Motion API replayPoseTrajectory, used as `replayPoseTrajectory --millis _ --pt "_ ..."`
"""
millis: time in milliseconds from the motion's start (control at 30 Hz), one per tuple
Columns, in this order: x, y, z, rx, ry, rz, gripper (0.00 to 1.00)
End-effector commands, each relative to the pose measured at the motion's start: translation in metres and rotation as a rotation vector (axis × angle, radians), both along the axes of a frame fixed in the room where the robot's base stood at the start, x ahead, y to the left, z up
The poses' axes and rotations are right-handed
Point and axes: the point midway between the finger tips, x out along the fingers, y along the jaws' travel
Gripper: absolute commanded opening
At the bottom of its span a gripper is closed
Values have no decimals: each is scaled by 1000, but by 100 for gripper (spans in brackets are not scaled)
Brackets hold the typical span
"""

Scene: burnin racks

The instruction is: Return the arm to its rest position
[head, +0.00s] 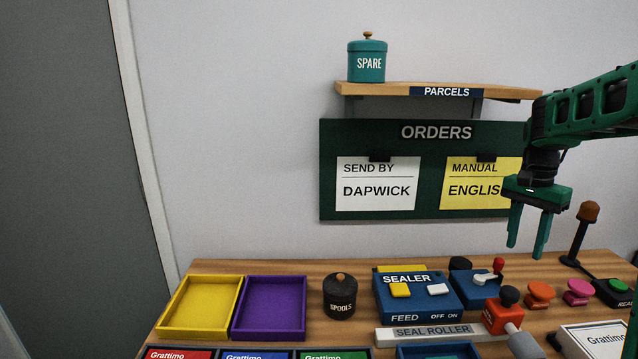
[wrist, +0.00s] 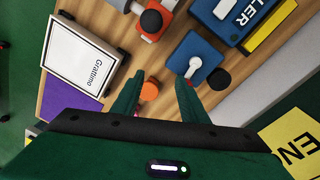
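My gripper (head: 525,250) hangs from my green arm at the right of the head view, fingers pointing down. Its two fingers are apart with nothing between them. It is above the back right of the workbench, in front of the orders board (head: 430,215). In the wrist view my gripper (wrist: 158,80) also shows open, with bench items below and beyond its fingertips. An orange knob (wrist: 149,91) appears between the fingers there, but it sits on the bench below.
The blue sealer (head: 418,300), orange-red device (head: 505,317), orange knob (head: 540,292), pink knob (head: 578,290) and brown-topped post (head: 586,225) stand below or beside my gripper. A shelf (head: 385,88) holds a teal SPARE tin (head: 367,62). Yellow (head: 200,306) and purple (head: 270,306) trays are empty.

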Motion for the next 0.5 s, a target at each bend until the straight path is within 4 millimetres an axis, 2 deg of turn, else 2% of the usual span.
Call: replayPoseTrajectory --millis 33,233,500 --pt "-23 5 6 -6 1 32 40" --pt "-105 19 12 -9 8 166 40" --pt "-216 46 -5 19 1 347 40"
